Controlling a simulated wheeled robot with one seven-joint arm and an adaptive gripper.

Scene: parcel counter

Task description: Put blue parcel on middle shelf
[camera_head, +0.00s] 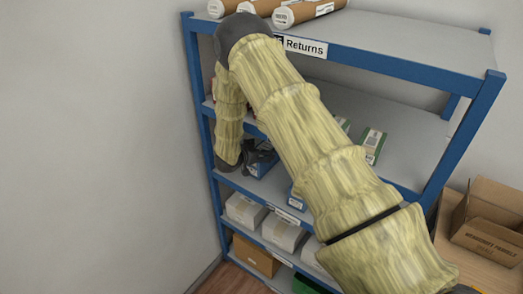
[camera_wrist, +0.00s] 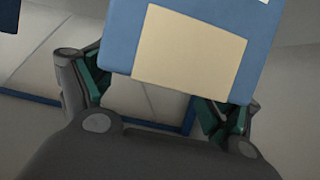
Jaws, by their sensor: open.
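The blue parcel (camera_head: 262,168) sits on a shelf board below the board with the green-and-white boxes, partly hidden by my arm. In the wrist view the blue parcel (camera_wrist: 122,40) is close, with a beige label on its face. My gripper (camera_head: 262,152) is at this parcel, dark and partly hidden by the arm. In the wrist view my gripper (camera_wrist: 158,98) is open, with one green-padded finger to each side of the parcel's near end. I cannot tell whether they touch it. The blue shelf rack (camera_head: 451,140) has several grey boards; the top one reads "Returns".
Brown tubes (camera_head: 305,11) lie on the top board. A green-and-white box (camera_head: 373,144) stands on the board below. Another blue item (camera_head: 296,196) is half hidden behind my arm. White parcels (camera_head: 244,209) fill a lower board. An open carton (camera_head: 487,228) stands at right; a wall is at left.

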